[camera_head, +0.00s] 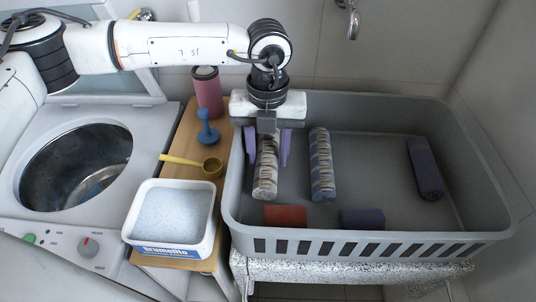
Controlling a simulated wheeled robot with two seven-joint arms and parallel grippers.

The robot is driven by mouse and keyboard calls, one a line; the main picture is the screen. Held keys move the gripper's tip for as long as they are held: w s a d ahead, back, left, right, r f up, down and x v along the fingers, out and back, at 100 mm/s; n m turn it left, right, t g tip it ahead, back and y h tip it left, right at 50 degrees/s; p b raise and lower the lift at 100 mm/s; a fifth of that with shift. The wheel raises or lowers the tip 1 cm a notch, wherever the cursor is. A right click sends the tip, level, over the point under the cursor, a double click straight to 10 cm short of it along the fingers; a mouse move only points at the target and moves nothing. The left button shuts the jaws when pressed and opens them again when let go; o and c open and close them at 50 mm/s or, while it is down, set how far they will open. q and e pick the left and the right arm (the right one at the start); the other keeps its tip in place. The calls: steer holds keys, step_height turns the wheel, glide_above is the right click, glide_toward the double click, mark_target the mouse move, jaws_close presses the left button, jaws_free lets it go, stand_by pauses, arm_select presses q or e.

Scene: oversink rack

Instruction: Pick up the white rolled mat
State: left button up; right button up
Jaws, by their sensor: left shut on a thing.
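The white rolled mat (266,182) is a pale, banded roll at the left side of the grey basket (470,225). My left gripper (268,148) reaches down from above with its two purplish fingers on either side of the roll's far part. It is shut on this roll, and the hand hides the roll's far end. I cannot tell whether the roll is clear of the basket floor. My right gripper is not in view.
A similar banded roll (321,172) lies just right, and a dark purple roll (425,170) farther right. A red block (286,216) and dark blue block (363,219) lie at the front. A pink bottle (208,95) and detergent tub (170,215) stand left of the basket.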

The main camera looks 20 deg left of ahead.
mark_target(268, 152)
arm_select(q)
step_height(268, 152, up, 18)
steer(key=b, duration=0.1)
stand_by(0.5)
